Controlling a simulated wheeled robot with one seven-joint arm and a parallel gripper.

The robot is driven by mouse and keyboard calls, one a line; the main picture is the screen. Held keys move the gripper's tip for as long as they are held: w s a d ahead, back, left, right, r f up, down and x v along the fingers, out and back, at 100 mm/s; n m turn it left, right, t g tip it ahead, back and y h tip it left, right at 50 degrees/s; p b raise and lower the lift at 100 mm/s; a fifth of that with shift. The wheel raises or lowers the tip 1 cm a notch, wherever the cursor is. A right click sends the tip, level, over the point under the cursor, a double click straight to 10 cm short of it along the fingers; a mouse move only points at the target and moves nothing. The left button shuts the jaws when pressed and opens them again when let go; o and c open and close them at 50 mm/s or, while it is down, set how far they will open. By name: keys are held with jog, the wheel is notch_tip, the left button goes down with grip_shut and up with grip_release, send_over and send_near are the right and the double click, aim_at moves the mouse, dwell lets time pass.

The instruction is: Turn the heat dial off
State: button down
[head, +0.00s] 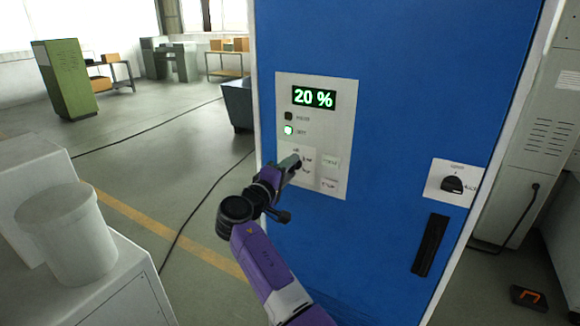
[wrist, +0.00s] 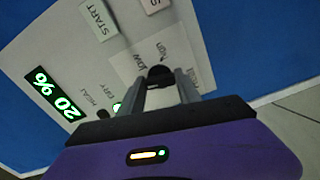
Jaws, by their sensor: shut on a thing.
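The heat dial (wrist: 160,73) is a small dark knob on the pale control panel (head: 340,110) of a blue cabinet. My gripper (wrist: 162,84) is shut on it, with one finger on each side in the wrist view. In the head view my gripper (head: 292,163) reaches the panel from the lower left and mostly hides the dial. Markings around the dial are partly covered, so I cannot read its exact setting. The display (head: 314,97) reads 20 % in green. A green lamp (head: 288,130) is lit below a dark one.
Two push buttons (head: 330,162) sit right of the dial. A separate black rotary switch (head: 452,184) and a black door handle (head: 430,245) are farther right on the cabinet. A white bucket (head: 70,235) stands at lower left. A cable (head: 190,225) crosses the floor.

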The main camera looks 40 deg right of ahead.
jog(key=shift+n+p, duration=0.45)
jog(key=shift+n, duration=0.65)
jog(key=shift+a, duration=0.1)
jog(key=c, duration=0.8)
grip_release()
jog(key=shift+c, duration=0.2)
jog(key=b+v, duration=0.1)
jog(key=v, duration=0.6)
jog(key=shift+s+a+b, duration=0.15)
jog(key=shift+a+b, duration=0.2)
jog(key=shift+b, duration=0.05)
